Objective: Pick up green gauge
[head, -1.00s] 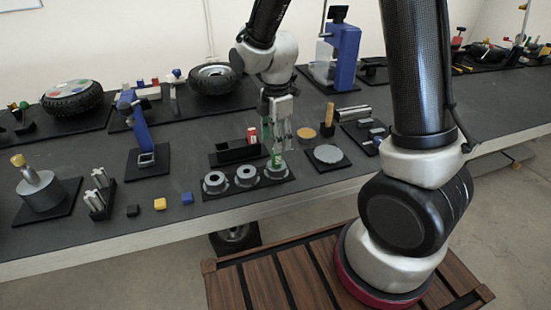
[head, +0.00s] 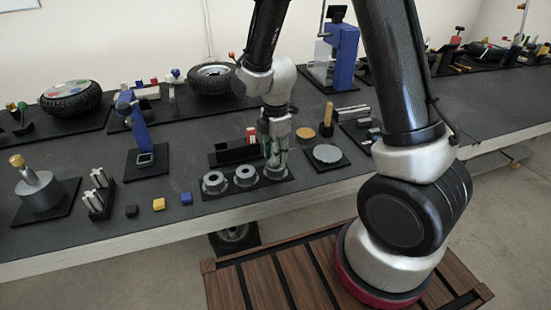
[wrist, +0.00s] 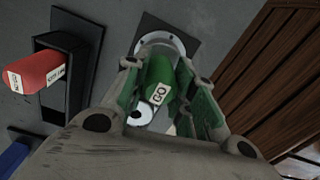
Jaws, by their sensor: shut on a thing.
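The green gauge (wrist: 157,75) has a white label reading GO and shows between my fingers in the wrist view. My gripper (wrist: 157,88) is shut on it. In the head view my gripper (head: 275,152) is over the rightmost of three grey rings (head: 275,172). The gauge is mostly hidden by the fingers there. The wrist view shows a grey ring (wrist: 165,40) just past the gauge. I cannot tell whether the gauge's lower end is inside the ring or above it.
A red gauge (wrist: 36,74) with a white label sits in a black holder (wrist: 85,45), left of my gripper. A black pad with a grey disc (head: 327,153) lies to the right. Small black, yellow and blue blocks (head: 159,204) lie toward the table's front left.

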